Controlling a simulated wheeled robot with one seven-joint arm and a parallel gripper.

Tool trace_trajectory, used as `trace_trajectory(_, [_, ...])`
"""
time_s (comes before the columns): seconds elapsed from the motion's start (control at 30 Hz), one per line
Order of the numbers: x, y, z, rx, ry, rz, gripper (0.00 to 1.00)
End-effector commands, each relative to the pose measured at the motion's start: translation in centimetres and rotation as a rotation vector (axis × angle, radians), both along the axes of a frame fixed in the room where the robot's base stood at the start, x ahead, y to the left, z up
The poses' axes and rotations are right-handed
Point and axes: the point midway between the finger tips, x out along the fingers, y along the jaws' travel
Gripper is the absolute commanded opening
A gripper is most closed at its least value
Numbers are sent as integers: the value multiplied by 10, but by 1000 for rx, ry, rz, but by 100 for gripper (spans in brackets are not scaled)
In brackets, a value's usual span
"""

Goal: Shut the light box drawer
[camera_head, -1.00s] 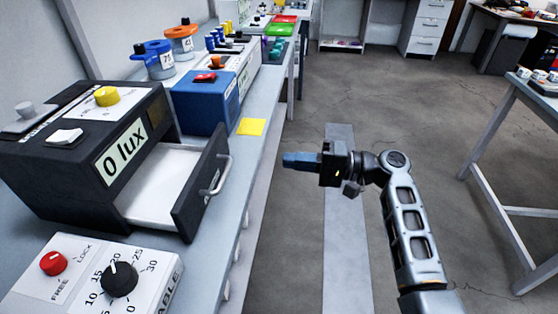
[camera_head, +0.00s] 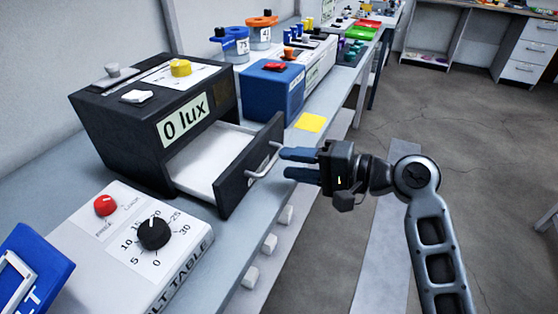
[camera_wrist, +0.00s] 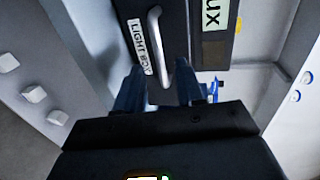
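The light box (camera_head: 120,135) is a black case marked "0 lux" at the left of the bench. Its drawer (camera_head: 236,183) is pulled out toward the right, showing an empty white inside. The drawer's pale bar handle (camera_head: 264,161) faces my gripper (camera_head: 283,163). My gripper is open, with its blue fingers pointing left at the handle and the tips close to it. In the wrist view the handle (camera_wrist: 155,40) shows between the two fingers (camera_wrist: 157,85), beside the "LIGHT BOX" label. I cannot tell whether either finger touches it.
A bolt table box (camera_head: 125,240) with a dial and red knob stands in front of the light box. A blue box (camera_head: 270,95) and a yellow note (camera_head: 310,122) lie beyond the drawer. Pale knobs line the bench's front side. The floor to the right is open.

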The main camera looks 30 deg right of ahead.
Motion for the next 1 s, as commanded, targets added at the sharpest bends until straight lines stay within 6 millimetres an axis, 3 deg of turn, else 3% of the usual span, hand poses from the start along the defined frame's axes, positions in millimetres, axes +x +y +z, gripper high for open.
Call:
trace_trajectory(0.23, [23,17,-6,0,0,2,38])
trace_trajectory(0.6, [28,20,-7,-1,-1,0,38])
trace_trajectory(1.0, [28,20,-8,-1,-1,0,0])
